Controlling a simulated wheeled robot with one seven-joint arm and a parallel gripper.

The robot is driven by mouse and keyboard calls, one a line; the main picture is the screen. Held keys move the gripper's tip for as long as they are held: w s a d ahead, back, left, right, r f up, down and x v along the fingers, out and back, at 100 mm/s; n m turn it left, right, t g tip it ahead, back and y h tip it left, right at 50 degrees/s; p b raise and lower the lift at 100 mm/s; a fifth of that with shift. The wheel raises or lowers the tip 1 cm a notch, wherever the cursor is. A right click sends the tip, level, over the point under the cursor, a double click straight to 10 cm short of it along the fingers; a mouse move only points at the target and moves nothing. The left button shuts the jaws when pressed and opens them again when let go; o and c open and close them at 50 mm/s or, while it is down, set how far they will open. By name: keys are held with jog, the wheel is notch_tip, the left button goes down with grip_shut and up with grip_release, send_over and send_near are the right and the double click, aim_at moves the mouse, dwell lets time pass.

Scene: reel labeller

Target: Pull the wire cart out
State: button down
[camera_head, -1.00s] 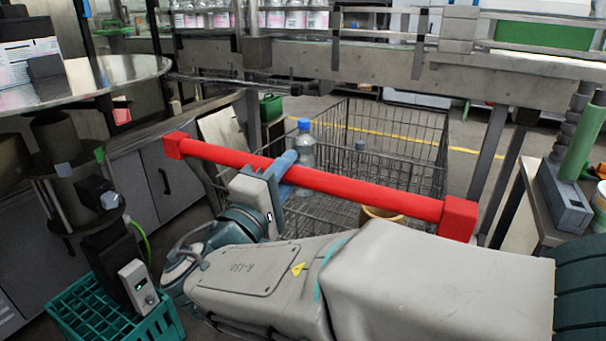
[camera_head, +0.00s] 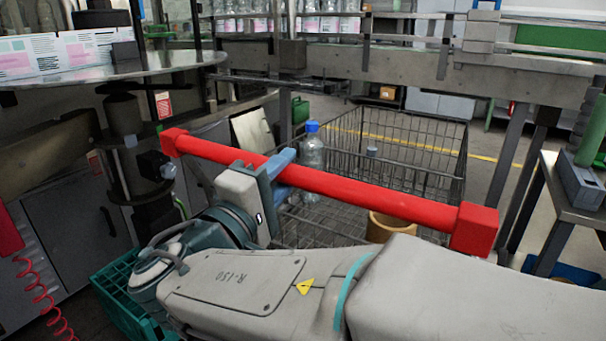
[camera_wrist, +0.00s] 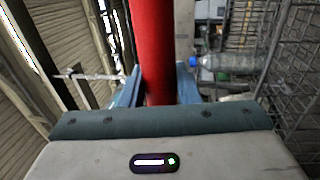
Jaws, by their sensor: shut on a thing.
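The wire cart (camera_head: 415,178) is a dark mesh basket at the centre right of the head view, with a thick red handle bar (camera_head: 365,194) along its near side. My gripper (camera_head: 280,171) is shut on the red bar, left of its middle. In the wrist view the bar (camera_wrist: 153,45) runs between the blue fingers of my gripper (camera_wrist: 159,88). A clear bottle with a blue cap (camera_head: 313,153) stands in the cart, and a tan round container (camera_head: 386,226) sits near its front.
A conveyor frame (camera_head: 400,58) crosses behind and above the cart. A round metal table (camera_head: 160,64) is at upper left. A green crate (camera_head: 122,297) is on the floor at lower left. A side table (camera_head: 572,190) stands close on the right.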

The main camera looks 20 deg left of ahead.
jog(key=shift+v, duration=0.9)
jog(key=shift+r, duration=0.1)
jog(key=c, duration=1.1)
grip_release()
jog(key=p+v, duration=0.1)
jog(key=v, duration=1.2)
jog(key=shift+s, duration=0.4)
